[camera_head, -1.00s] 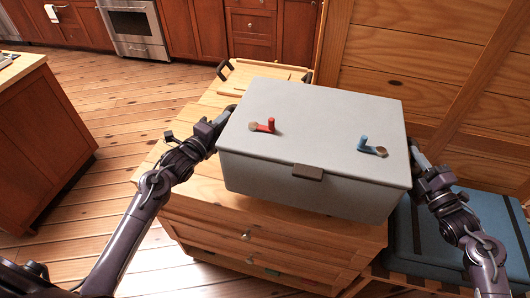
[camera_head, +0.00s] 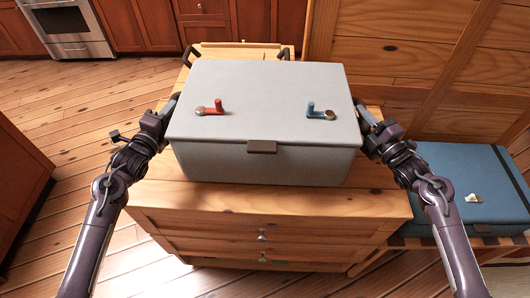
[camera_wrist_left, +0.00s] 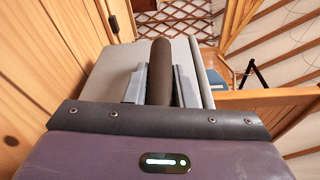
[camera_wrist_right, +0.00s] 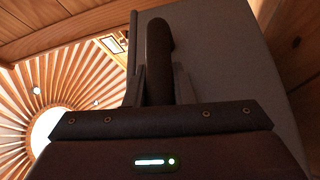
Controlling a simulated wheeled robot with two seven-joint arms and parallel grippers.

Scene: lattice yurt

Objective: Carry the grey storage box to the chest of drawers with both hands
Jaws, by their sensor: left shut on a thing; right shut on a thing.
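The grey storage box (camera_head: 265,160) is closed and sits level over the top of the wooden chest of drawers (camera_head: 290,235); I cannot tell whether it touches the top. A red lever (camera_head: 216,107) and a blue lever (camera_head: 318,112) are on its lid, with a brown latch at the front. My left gripper (camera_head: 170,106) is at the box's left side, shut on a dark side handle (camera_wrist_left: 160,70). My right gripper (camera_head: 364,112) is at the right side, shut on the other dark handle (camera_wrist_right: 158,60). In the head view the fingertips are mostly hidden by the box.
A blue case (camera_head: 470,185) lies on a low bench to the right. A wooden panel wall rises behind right. An oven (camera_head: 62,25) and cabinets stand at the back left. Floor is open to the left.

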